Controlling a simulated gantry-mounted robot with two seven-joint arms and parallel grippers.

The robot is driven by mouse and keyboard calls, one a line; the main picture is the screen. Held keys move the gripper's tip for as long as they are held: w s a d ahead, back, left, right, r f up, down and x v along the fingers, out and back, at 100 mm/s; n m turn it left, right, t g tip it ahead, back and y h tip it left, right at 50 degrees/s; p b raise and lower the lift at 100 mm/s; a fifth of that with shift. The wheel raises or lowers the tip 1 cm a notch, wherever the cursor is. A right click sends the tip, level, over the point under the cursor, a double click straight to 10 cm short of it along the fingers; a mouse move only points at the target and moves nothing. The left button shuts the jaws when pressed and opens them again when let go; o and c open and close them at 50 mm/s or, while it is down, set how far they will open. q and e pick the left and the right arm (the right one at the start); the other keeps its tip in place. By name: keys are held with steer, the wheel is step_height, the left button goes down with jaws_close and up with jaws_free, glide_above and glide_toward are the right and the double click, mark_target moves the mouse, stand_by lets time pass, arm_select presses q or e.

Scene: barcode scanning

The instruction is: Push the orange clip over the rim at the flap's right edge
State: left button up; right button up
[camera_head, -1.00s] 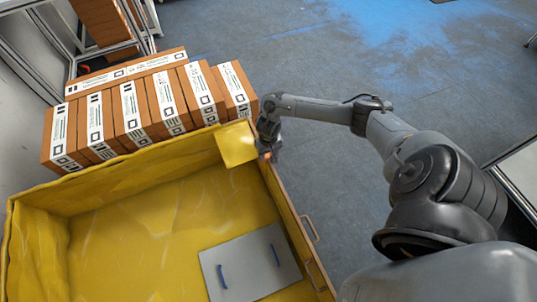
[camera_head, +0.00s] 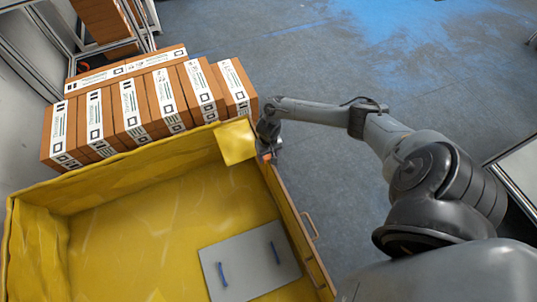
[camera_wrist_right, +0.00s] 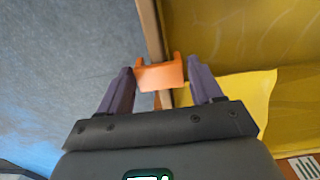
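The orange clip (camera_head: 266,157) is at the right end of the yellow flap (camera_head: 237,142), by the bin's wooden rim (camera_head: 287,207). My right gripper (camera_wrist_right: 162,72) has its two fingers on either side of the clip (camera_wrist_right: 159,76) and appears to grip it. In the right wrist view the clip's open side faces the wooden rim (camera_wrist_right: 149,28), and the clip overlaps it. The flap (camera_wrist_right: 232,100) lies to the right of the rim there. How far the clip sits over the edge cannot be told. My left gripper is not in view.
The yellow-lined bin (camera_head: 130,235) holds a grey panel (camera_head: 248,265) with blue handles. Several brown labelled boxes (camera_head: 130,110) stand in a row behind the bin. Clear blue-grey floor (camera_head: 330,160) lies to the bin's right.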

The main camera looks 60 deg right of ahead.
mark_target(269, 156)
steer(key=shift+o, duration=1.2)
steer(key=shift+r, duration=0.15)
step_height(269, 156, up, 11)
steer(key=p, duration=0.5)
steer(key=shift+f, duration=0.2)
steer(key=shift+a, duration=0.1)
